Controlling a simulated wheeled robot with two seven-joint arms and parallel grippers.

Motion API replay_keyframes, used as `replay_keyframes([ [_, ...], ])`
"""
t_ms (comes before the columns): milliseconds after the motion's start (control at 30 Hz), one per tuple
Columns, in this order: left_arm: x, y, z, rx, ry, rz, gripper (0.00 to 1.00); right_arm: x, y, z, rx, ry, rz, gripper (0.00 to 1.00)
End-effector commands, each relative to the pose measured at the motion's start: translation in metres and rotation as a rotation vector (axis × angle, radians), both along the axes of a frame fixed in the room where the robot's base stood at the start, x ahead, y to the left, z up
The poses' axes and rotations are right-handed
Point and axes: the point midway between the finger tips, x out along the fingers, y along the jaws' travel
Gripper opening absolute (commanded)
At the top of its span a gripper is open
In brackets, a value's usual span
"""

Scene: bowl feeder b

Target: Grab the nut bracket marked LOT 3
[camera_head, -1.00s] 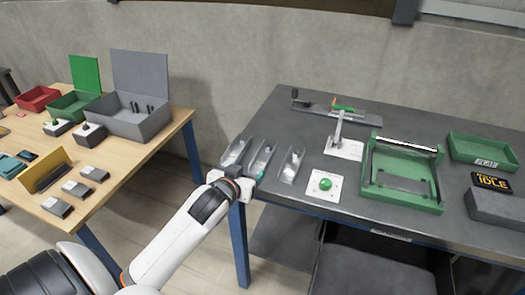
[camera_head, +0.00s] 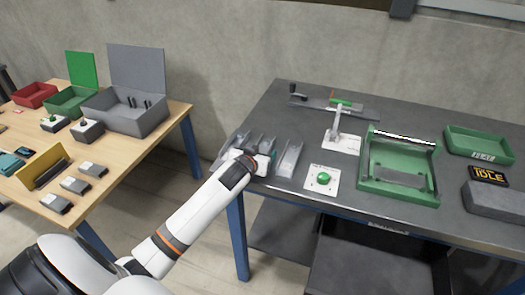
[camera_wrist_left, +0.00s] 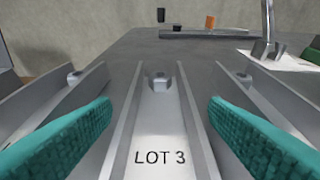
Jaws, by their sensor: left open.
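The nut bracket marked LOT 3 (camera_wrist_left: 160,125) is a grey metal channel with raised side walls and a small block inside its far end. It lies between two similar brackets, one on its left (camera_wrist_left: 50,105) and one on its right (camera_wrist_left: 245,85). My left gripper (camera_wrist_left: 160,112) is open, with one teal finger on each side of the LOT 3 bracket; I cannot tell whether they touch it. In the head view my left gripper (camera_head: 264,160) is over the near ends of the brackets and partly hides them. My right gripper is out of view.
The brackets lie at the left end of the dark table (camera_head: 400,110). A white plate with a green button (camera_head: 322,178), a lever stand (camera_head: 340,140) and a green fixture (camera_head: 398,192) stand to the right. A wooden table (camera_head: 160,125) with boxes is at the left.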

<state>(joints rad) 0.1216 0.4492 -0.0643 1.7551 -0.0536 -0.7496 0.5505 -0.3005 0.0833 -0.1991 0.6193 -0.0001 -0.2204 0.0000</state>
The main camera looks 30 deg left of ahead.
Motion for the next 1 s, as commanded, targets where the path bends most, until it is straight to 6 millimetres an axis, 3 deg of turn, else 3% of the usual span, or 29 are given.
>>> replay_keyframes([
  [233, 0.002, 0.0, -0.001, 0.0, -0.001, -0.001, 0.69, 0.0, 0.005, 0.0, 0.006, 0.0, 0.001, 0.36],
  [500, 0.001, 0.0, -0.001, 0.0, 0.0, -0.001, 0.25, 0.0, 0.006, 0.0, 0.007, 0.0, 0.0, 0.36],
  [567, 0.002, 0.0, 0.0, 0.0, -0.002, -0.001, 0.18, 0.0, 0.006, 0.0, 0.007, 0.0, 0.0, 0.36],
  [833, 0.002, 0.0, 0.005, -0.001, -0.003, -0.001, 0.18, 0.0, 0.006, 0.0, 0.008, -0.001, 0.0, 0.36],
  [1000, 0.002, 0.0, 0.032, 0.001, -0.006, -0.002, 0.18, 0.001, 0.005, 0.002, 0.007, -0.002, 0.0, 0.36],
])
